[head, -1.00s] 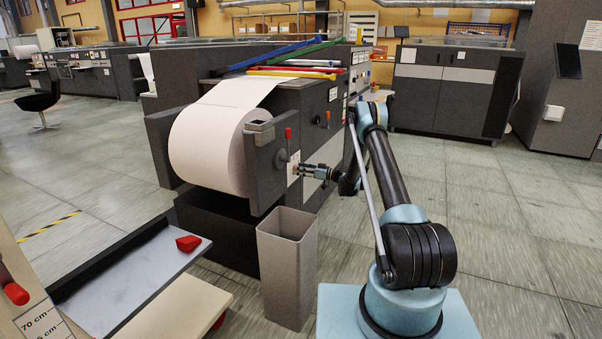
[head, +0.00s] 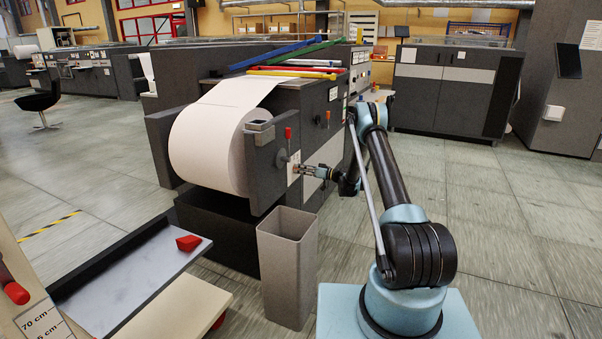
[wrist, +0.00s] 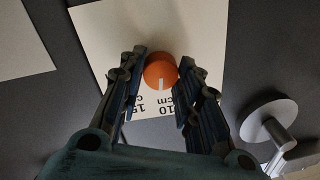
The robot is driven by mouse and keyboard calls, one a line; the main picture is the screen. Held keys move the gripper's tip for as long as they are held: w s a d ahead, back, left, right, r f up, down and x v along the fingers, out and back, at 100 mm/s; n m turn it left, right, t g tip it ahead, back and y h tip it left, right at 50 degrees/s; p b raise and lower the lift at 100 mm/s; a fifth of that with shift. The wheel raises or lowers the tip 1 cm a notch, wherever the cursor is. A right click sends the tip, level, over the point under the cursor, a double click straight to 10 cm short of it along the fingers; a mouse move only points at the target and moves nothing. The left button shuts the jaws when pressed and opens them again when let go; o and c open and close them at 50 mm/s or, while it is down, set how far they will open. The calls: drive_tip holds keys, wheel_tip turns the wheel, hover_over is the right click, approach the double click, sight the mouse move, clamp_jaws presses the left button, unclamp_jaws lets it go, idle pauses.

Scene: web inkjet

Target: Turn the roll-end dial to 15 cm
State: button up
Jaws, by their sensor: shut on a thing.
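The roll-end dial (wrist: 160,70) is a round orange knob on a white plate (wrist: 103,50) in the wrist view. Its white mark points down in the picture, nearer the upside-down "10 cm" label (wrist: 167,107) than the "15 cm" label (wrist: 138,107). My gripper (wrist: 163,64) has one finger on each side of the knob and is shut on it. In the head view my gripper (head: 298,170) reaches the white plate (head: 293,166) at the roll end of the machine; the knob cannot be made out there.
A round grey knob on a stem (wrist: 270,120) is close to the right finger. The paper roll (head: 210,150) and a red-tipped lever (head: 288,134) are beside the plate. A grey bin (head: 287,265) stands below my gripper. Floor to the right is clear.

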drive_tip(key=m, duration=0.5)
drive_tip(key=shift+w+d+m, duration=0.1)
drive_tip(key=shift+w+m, duration=0.1)
drive_tip(key=shift+m, duration=0.2)
drive_tip(key=shift+t, duration=0.3)
drive_tip(key=shift+o, duration=0.2)
drive_tip(key=o, duration=1)
drive_tip(key=shift+f, duration=0.1)
drive_tip(key=shift+o, duration=0.2)
drive_tip(key=shift+s, duration=0.1)
drive_tip(key=v, duration=1.2)
drive_tip(key=shift+f, duration=0.15)
